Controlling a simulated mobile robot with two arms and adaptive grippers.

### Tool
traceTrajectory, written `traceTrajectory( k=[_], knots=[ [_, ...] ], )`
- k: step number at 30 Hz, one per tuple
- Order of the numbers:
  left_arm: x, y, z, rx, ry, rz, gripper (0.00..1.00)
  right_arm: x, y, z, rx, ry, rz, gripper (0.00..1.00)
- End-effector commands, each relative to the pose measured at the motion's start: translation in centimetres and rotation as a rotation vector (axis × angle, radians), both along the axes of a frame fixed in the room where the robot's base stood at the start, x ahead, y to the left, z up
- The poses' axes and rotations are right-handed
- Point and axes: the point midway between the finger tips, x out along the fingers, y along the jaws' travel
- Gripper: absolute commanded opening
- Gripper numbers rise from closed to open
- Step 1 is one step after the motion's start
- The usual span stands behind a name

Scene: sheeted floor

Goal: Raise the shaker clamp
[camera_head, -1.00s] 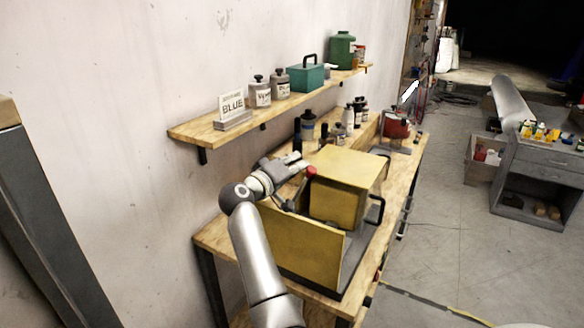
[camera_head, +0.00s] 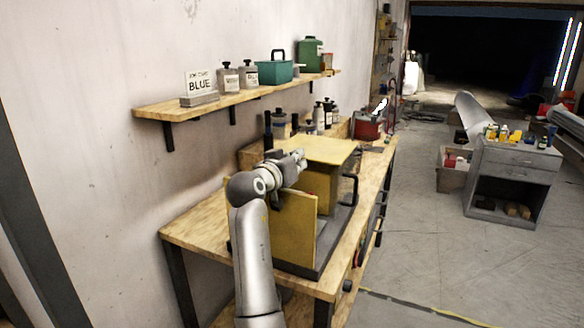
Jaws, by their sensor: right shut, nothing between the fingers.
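The shaker (camera_head: 290,216) is a yellow and grey machine on the wooden workbench, with a flat yellow top plate (camera_head: 330,149), yellow upright panels and a black handle at its right side. My right gripper (camera_head: 299,158) is shut and empty at the near left edge of the top plate. It overlaps the plate in the picture, and I cannot tell whether they touch. The clamp is not clearly made out; my gripper and wrist hide part of the machine. My left gripper is not in view.
The workbench (camera_head: 196,236) stands against the wall under a shelf (camera_head: 160,111) with a BLUE sign, bottles, a teal box and a green can. Bottles and a red container (camera_head: 368,124) stand behind the shaker. A grey cabinet (camera_head: 510,170) stands right. Floor between is clear.

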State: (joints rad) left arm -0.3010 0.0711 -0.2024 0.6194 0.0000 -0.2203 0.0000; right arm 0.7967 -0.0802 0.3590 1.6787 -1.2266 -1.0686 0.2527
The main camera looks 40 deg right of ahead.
Motion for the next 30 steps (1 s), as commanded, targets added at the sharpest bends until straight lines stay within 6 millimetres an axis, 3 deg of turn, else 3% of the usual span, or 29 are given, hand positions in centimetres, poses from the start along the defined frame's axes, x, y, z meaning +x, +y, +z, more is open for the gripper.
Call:
traceTrajectory(
  k=[1, 9, 30],
  knots=[
    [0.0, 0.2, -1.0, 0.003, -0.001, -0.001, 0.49, -0.2, -0.1, -0.7, 0.015, -0.037, -0.001, 0.00],
    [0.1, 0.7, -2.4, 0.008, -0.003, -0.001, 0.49, -0.8, -0.4, -1.2, 0.062, -0.154, -0.001, 0.00],
    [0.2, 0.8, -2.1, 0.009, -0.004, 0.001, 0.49, -0.9, -0.6, -0.7, 0.074, -0.179, 0.000, 0.00]
  ],
)
